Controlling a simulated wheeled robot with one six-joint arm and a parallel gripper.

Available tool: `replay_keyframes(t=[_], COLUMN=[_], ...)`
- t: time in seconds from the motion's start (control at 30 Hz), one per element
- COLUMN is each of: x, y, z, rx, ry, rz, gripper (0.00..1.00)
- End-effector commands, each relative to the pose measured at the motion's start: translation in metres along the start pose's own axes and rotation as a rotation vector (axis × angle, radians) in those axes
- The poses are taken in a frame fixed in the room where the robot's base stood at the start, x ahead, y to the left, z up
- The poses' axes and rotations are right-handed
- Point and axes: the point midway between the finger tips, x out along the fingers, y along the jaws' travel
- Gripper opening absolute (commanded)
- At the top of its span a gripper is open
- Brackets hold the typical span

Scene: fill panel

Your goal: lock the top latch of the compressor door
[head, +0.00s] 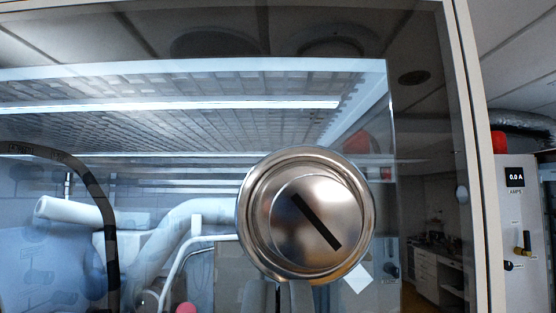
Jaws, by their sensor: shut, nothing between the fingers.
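The top latch (306,213) is a large round polished metal knob, right of centre on the glass compressor door (445,120). A dark straight slot (317,222) crosses its face diagonally, from upper left to lower right. A small white diamond mark (357,278) sits just below and right of the latch, and the slot's lower end points roughly toward it.
Through the glass show white pipes (80,213) and bright light strips. A dark curved hose (95,190) is at the left. Right of the pale door frame (476,150) stands a panel with a display reading 0.0 A (515,177), a red lamp (499,142) and small levers.

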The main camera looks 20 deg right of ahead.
Motion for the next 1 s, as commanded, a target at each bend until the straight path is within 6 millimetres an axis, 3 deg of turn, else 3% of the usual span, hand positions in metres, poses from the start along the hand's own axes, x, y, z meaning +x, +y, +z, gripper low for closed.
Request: replay_keyframes(t=[1.0], x=[0.001], y=[0.01], z=[-0.002], rx=[0.0], ry=[0.001], rz=[0.001], gripper=[0.0])
